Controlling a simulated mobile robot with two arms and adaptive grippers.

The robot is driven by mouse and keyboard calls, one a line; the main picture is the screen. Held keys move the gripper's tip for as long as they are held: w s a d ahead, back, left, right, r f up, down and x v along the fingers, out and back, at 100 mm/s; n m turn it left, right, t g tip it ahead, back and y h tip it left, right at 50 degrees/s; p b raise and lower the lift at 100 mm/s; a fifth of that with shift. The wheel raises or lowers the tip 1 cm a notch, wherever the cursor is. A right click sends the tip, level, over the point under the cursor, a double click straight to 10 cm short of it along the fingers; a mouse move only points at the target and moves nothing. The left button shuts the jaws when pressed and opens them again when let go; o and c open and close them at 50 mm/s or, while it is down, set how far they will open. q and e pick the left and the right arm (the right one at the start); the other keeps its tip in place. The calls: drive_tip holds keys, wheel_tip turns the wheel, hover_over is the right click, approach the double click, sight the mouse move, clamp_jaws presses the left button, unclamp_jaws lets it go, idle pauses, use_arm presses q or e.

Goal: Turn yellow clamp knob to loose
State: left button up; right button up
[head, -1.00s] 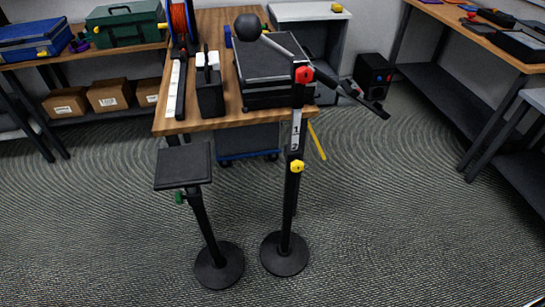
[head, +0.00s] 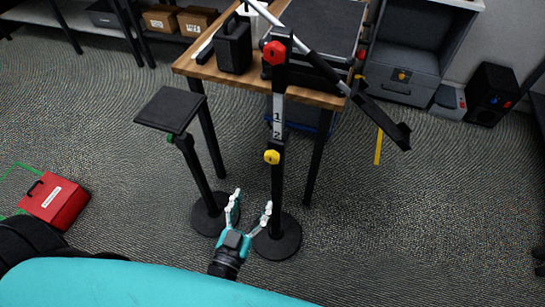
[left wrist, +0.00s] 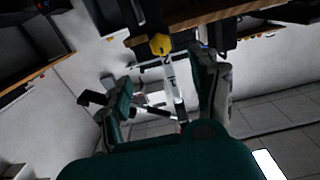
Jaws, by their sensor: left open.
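The yellow clamp knob (head: 271,157) sits on the upright black pole of a stand, just below a white label marked 1 and 2. It also shows in the left wrist view (left wrist: 160,44), between and beyond the fingers. A red knob (head: 274,52) is higher on the same pole. My left gripper (head: 251,202) is open and empty, below the yellow knob in the picture, its fingers pointing up toward the stand and not touching the knob. My right gripper is not in view.
A second stand with a flat black plate (head: 171,109) is at the left. A wooden table (head: 200,68) with black cases stands behind. A boom arm (head: 384,112) reaches right from the pole. A red case (head: 55,200) lies on the floor at left.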

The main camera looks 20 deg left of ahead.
sight(270, 161)
use_arm(q)
drive_tip(key=w, duration=1.5)
drive_tip(key=shift+d+p, duration=0.15)
drive_tip(key=shift+p, duration=0.2)
drive_tip(key=shift+c, duration=0.5)
drive_tip(key=c, duration=1.1)
